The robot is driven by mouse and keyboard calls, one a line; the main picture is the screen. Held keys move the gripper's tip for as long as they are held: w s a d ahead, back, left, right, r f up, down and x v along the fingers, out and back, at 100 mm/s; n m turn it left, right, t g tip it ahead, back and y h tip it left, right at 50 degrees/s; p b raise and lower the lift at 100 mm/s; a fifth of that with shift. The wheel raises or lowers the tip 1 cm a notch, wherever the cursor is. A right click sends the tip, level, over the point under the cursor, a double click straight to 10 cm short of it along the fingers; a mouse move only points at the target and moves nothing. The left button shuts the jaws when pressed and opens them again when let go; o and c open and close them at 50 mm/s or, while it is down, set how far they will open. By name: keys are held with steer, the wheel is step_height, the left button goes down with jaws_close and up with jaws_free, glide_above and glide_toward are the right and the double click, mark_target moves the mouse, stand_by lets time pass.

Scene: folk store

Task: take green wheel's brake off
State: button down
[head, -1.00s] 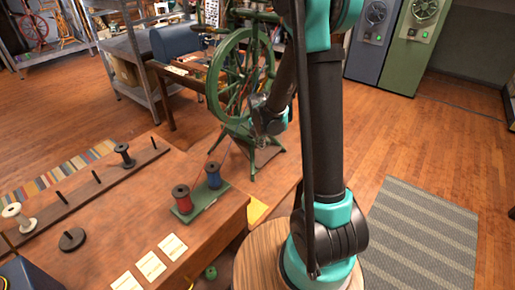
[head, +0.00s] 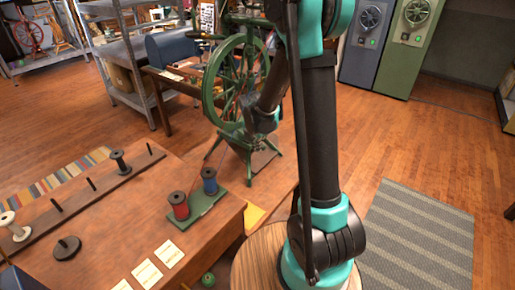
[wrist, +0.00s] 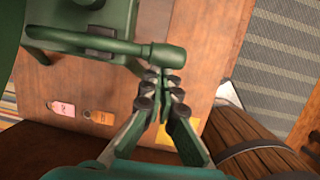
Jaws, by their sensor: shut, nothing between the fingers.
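The green spinning wheel (head: 222,95) stands beyond the brown table in the head view, partly behind my arm. My gripper (head: 248,128) is low at its right front side; its fingers are hard to make out there. In the wrist view, a green bar (wrist: 105,45) runs across the top and ends in a thick round knob (wrist: 169,56). I cannot tell for certain that this bar is the brake. My gripper (wrist: 162,82) is shut and empty, its tips just below the knob. I cannot tell whether they touch it.
The brown table (head: 115,225) at the left holds a red spool (head: 178,205), a blue spool (head: 209,181) and pale cards (head: 147,273). Two tags (wrist: 62,108) lie on the wood in the wrist view. A striped grey rug (head: 420,235) lies on open floor at the right.

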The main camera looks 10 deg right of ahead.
steer(key=shift+r+g+h, duration=0.3)
steer(key=shift+h, duration=0.1)
steer(key=r, duration=0.1)
steer(key=r+g+h, duration=0.1)
steer(key=g+h, duration=0.1)
steer(key=shift+w+a+r+n, duration=0.3)
steer(key=shift+w+a+r, duration=0.05)
steer(key=shift+w+r, duration=0.05)
steer(key=shift+r, duration=0.1)
stand_by(0.7)
steer(key=shift+r, duration=0.8)
